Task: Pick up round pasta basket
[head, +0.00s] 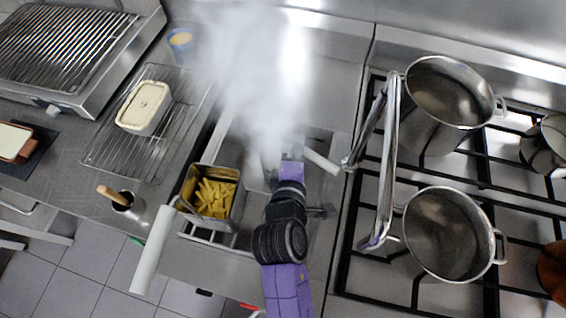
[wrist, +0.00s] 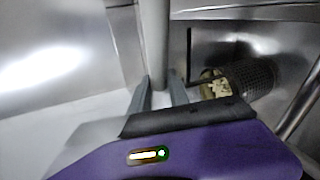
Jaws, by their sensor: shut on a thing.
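The round pasta basket (wrist: 252,78) is a dark mesh cylinder with pale pasta inside. In the wrist view it lies to the right of my fingers, inside a steel well. My gripper (wrist: 160,95) is shut on a grey rod-like handle (wrist: 156,40) that runs up the picture between its fingers. Where this handle joins the basket is not visible. In the head view my gripper (head: 291,154) is over the steaming cooker well, beside a short white handle (head: 320,162). Steam and my arm hide the round basket there.
A square basket of fries (head: 213,193) with a long white handle (head: 153,250) sits left of my arm. A wire rack (head: 100,150) holds a cream container (head: 145,107).

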